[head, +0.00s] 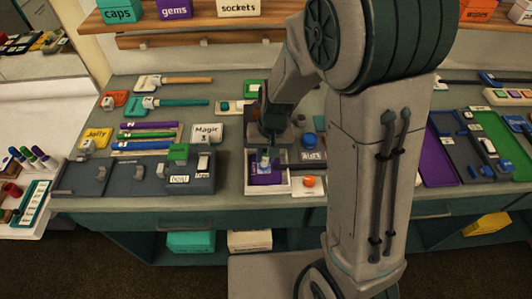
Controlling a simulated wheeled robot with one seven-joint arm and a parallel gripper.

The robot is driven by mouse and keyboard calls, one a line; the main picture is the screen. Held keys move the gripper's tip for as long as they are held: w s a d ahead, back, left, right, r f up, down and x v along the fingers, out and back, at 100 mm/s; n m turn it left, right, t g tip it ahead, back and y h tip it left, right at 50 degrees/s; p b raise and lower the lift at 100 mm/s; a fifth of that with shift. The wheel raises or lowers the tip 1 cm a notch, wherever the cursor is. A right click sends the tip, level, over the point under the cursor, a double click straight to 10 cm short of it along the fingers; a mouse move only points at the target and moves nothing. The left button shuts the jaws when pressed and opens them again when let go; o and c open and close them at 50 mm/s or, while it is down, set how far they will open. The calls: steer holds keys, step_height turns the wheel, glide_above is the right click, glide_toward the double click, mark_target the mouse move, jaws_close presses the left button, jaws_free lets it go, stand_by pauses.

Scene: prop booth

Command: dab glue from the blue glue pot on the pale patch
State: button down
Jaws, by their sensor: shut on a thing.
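My gripper (268,138) is over the middle of the bench, pointing down, with its fingers largely hidden by its own body. It is shut on a small slim thing (265,157) that shows below it, too small to identify. This thing is above or touching a purple piece (262,179) in a white-rimmed tray (287,188). A small pale area (265,169) shows on the purple piece; I cannot tell if it is the patch. A small round blue thing (309,139), perhaps the glue pot, stands right of my gripper.
A white box marked Magic (207,133) and grey holders (190,178) stand left of the tray. An orange round thing (309,181) is at its right. Tools with long handles (175,81) lie at the back left. My arm hides part of the bench.

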steer(key=shift+s, duration=0.4)
steer(key=shift+w, duration=0.3)
steer(key=shift+r+p, duration=2.5)
steer(key=shift+r, duration=1.05)
steer(key=shift+f, duration=0.15)
steer(key=shift+h, duration=0.7)
steer(key=shift+a+f+b, duration=0.2)
steer(key=shift+f+b, duration=0.4)
steer(key=shift+f, duration=0.85)
steer(key=shift+a+f+b, duration=0.15)
steer(key=shift+f+b, duration=0.4)
steer(key=shift+f, duration=0.85)
steer(key=shift+f+b, duration=0.55)
steer(key=shift+f, duration=0.05)
